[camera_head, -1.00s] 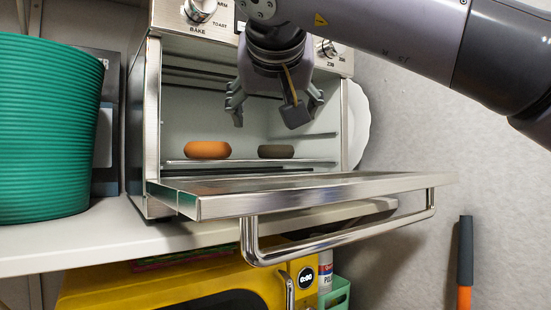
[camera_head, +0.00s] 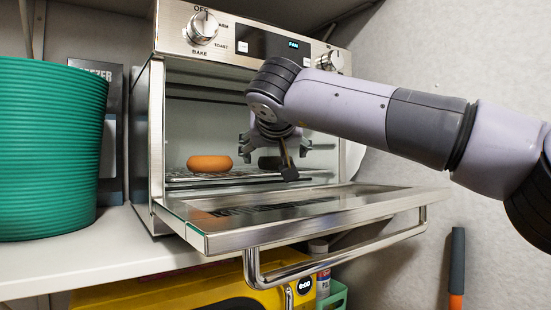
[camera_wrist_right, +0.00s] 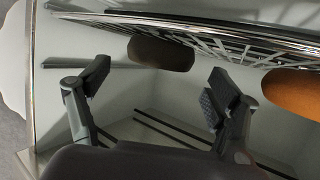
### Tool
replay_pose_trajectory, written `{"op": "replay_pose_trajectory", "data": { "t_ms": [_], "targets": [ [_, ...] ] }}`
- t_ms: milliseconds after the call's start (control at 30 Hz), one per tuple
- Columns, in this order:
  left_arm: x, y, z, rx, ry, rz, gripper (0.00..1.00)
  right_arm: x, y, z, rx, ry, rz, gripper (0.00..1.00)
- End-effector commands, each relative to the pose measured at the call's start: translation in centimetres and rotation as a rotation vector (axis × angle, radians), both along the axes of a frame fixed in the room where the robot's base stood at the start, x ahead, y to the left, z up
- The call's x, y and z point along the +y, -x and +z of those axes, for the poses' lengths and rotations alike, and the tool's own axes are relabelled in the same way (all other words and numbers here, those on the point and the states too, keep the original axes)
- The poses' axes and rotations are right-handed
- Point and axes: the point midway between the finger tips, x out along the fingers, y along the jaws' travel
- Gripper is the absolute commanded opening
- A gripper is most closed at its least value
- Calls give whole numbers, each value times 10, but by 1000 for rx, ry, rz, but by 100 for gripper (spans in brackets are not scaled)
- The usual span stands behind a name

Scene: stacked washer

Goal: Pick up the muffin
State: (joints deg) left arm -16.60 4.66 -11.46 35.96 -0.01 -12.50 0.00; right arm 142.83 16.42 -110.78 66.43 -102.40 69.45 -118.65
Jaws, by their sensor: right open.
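Two low, rounded baked-looking items sit on the wire rack in the open toaster oven (camera_head: 210,244). One is orange (camera_head: 209,163) and clear of the gripper. The other is dark brown (camera_head: 268,162), to its right and partly hidden behind my gripper. I cannot tell for sure which one is the muffin. My right gripper (camera_head: 273,153) is open and empty at the oven mouth, in front of the brown item. In the right wrist view the open fingers (camera_wrist_right: 160,88) are apart from both the brown item (camera_wrist_right: 160,53) and the orange item (camera_wrist_right: 292,92). My left gripper is not in view.
The oven door is folded down, its handle (camera_head: 340,250) jutting forward under my right arm. A green ribbed pot (camera_head: 50,150) stands at the left on the shelf (camera_head: 100,255). The oven's side walls and top bound the opening. A yellow appliance (camera_head: 180,295) is below.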

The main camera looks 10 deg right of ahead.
Motion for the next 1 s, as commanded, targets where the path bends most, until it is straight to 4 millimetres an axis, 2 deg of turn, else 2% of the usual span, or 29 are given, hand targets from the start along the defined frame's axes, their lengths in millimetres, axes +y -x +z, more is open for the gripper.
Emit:
{"op": "replay_pose_trajectory", "data": {
  "t_ms": [33,200,467,1000],
  "targets": [
    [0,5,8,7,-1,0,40,-3,-8,1,2,2,-2,83],
    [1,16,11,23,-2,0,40,-6,-25,-7,0,0,0,83],
    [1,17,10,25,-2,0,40,-6,-27,-9,-1,0,0,83],
    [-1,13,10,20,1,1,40,-6,-27,-8,-1,0,0,47]
  ]
}}
